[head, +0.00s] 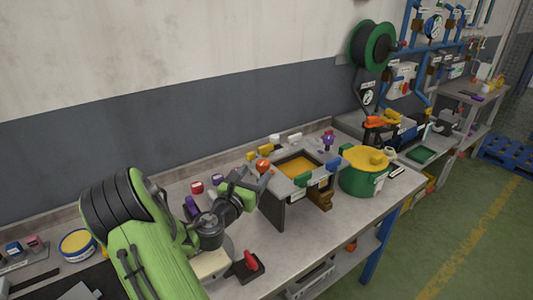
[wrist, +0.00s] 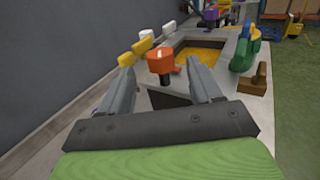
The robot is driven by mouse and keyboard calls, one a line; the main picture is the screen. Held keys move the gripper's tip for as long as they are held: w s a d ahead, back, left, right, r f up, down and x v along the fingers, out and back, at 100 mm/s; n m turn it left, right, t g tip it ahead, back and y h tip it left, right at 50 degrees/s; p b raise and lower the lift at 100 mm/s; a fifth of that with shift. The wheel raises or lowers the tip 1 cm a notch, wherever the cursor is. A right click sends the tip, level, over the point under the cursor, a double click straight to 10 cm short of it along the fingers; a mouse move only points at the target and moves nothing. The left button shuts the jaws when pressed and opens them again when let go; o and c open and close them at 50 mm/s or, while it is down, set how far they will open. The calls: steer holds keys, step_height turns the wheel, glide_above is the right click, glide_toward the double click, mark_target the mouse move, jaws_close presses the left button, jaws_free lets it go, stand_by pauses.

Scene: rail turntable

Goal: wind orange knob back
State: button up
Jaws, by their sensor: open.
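The orange knob (head: 263,164) stands at the near left corner of a grey box-like stand (head: 279,183) with an orange-yellow recessed top. In the wrist view the orange knob (wrist: 161,64) shows upright, with a pale mark on its top. My gripper (wrist: 160,60) is open, with one finger to each side of the knob in that view. I cannot tell whether the knob lies between the fingertips or just beyond them. In the head view my gripper (head: 260,178) is right beside the knob and partly hides it and the stand's corner.
Yellow and white handles (wrist: 142,46) line the stand's left side close to my left finger. A green handle (wrist: 243,50) and brown block (wrist: 253,84) are on the right. A green pot with yellow lid (head: 366,158) stands right of the stand; a red switch (head: 250,261) sits in front.

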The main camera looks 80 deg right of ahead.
mark_target(266, 160)
steer(key=d, duration=0.3)
steer(key=s+d+p, duration=0.1)
steer(key=d, duration=0.5)
steer(key=shift+s+p, duration=0.35)
steer(key=shift+p, duration=0.05)
steer(key=shift+c, duration=0.5)
steer(key=c, duration=0.9)
steer(key=shift+o, duration=0.2)
